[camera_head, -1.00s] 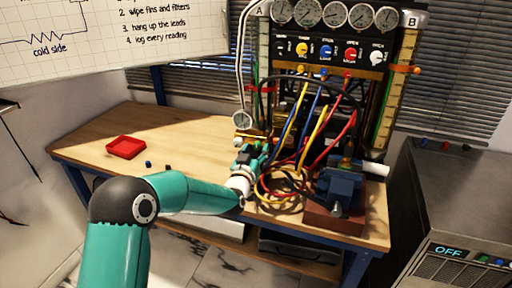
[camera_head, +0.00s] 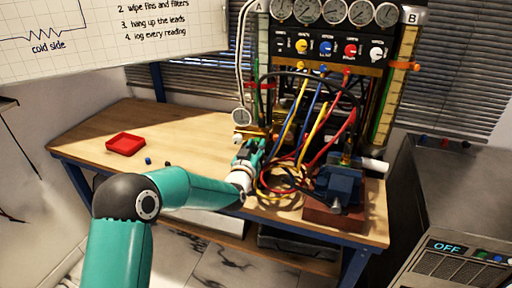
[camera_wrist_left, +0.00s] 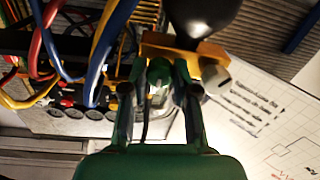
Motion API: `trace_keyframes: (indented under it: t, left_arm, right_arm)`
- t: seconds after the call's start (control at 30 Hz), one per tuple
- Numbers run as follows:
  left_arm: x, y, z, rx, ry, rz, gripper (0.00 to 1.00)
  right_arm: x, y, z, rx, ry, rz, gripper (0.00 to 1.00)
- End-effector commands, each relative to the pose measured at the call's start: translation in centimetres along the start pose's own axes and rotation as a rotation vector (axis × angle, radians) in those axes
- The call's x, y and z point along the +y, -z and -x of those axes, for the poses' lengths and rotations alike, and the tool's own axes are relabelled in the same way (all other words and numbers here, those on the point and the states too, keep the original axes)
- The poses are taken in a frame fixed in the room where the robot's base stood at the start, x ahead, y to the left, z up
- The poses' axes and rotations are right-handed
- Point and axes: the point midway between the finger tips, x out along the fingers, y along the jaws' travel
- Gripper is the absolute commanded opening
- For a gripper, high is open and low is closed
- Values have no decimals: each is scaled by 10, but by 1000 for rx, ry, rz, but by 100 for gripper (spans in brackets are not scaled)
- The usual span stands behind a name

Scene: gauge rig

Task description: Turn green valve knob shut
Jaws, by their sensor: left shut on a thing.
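The green valve knob (camera_wrist_left: 158,71) sits under a brass-coloured fitting (camera_wrist_left: 180,50) in the left wrist view. My left gripper (camera_wrist_left: 157,80) has one finger on each side of the knob and is shut on it. The knob is hidden there by the gripper. My right gripper is in neither view.
Red, yellow, blue and black hoses (camera_head: 318,125) hang close to the right of my gripper. A blue vise (camera_head: 337,184) stands at the bench's right end.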

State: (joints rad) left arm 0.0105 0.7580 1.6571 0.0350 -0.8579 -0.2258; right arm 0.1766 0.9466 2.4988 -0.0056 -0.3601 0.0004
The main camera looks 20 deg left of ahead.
Motion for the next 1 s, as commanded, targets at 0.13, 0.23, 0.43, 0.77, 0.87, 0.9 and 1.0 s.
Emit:
trace_keyframes:
  t: [0.13,0.23,0.43,0.77,0.87,0.9,1.0]
  left_arm:
    - [-1,-1,0,2,1,-35,0]
    - [-1,-2,0,2,1,-77,0]
    - [-1,-3,0,4,0,-213,0]
    - [-1,-2,0,2,1,-516,0]
    - [0,-2,0,2,1,-611,0]
    - [0,-1,0,2,1,-650,0]
    - [0,-1,0,2,1,-745,0]
  right_arm:
    - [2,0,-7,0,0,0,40]
    - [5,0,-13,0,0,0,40]
    - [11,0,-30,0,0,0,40]
    - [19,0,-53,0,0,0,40]
    - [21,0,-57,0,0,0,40]
    - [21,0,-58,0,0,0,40]
    - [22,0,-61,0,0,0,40]
